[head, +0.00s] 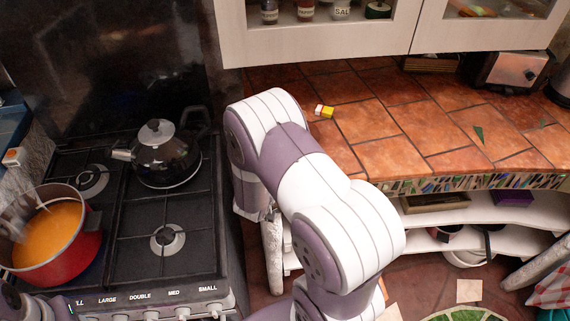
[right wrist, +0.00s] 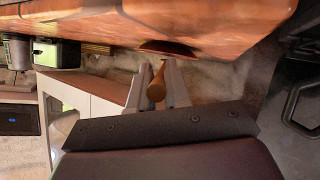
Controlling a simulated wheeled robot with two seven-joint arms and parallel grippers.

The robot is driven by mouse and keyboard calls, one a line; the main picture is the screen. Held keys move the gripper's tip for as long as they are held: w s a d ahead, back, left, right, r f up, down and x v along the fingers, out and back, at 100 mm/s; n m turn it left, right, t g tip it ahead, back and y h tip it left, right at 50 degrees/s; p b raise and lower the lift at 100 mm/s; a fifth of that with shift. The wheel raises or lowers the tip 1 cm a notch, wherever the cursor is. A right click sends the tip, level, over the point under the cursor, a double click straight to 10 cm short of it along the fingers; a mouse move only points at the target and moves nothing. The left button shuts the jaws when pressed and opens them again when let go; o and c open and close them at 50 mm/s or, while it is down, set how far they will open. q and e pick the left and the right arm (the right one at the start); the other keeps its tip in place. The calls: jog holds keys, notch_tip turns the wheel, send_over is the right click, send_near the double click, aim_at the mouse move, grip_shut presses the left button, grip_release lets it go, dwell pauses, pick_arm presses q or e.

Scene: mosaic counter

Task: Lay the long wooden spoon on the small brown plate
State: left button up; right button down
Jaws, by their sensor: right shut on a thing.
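In the right wrist view my right gripper (right wrist: 157,82) is shut on a brown wooden piece (right wrist: 157,90), whose rounded end shows between the fingers. It looks like part of the long wooden spoon; the rest of it is hidden. The fingers are close to the tiled counter. A dark brown oval (right wrist: 168,48) shows just beyond the fingertips; I cannot tell whether it is the small brown plate. In the head view my right arm covers the left end of the counter and hides its gripper, and no spoon or plate can be made out. My left gripper is not in view.
The tiled counter (head: 425,120) is mostly clear, with a small yellow-and-white object (head: 324,110) near its left end. Left of it is a black stove (head: 130,235) with a kettle (head: 165,155) and a red pot (head: 85,250) of orange soup. A toaster (head: 510,70) stands back right.

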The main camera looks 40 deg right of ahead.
jog(key=shift+f, duration=0.4)
jog(key=c, duration=1)
grip_release()
